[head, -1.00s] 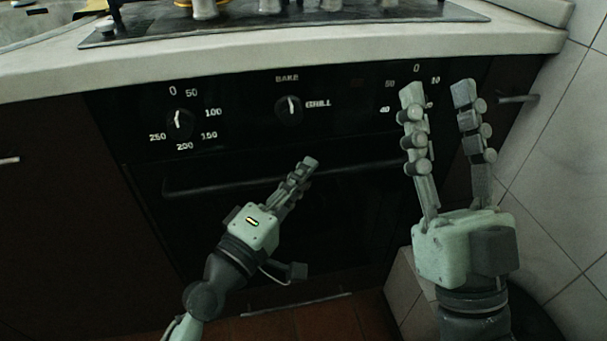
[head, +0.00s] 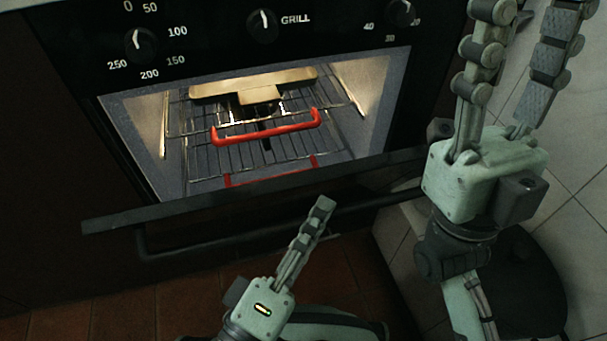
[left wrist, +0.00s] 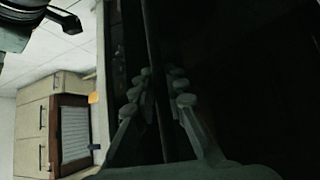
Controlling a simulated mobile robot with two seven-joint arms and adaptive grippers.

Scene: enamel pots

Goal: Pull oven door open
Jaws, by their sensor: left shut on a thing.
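The oven door (head: 110,222) is tilted partly open, its top edge standing out from the black oven front. A dark bar handle (head: 190,248) runs along its outer face. My left gripper (head: 318,208) is shut on the handle, right of its middle. In the left wrist view, the fingers of my left gripper (left wrist: 158,95) lie on both sides of the dark bar (left wrist: 155,60). My right gripper (head: 532,22) is open and empty, raised at the right in front of the oven, its fingers pointing up.
The lit oven cavity shows a wire rack (head: 210,150), a red handle-like bar (head: 268,128) and a pale block-like thing (head: 255,84). Control knobs (head: 138,42) sit above. A tiled wall (head: 580,150) is close at the right. The tiled floor (head: 180,300) below looks clear.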

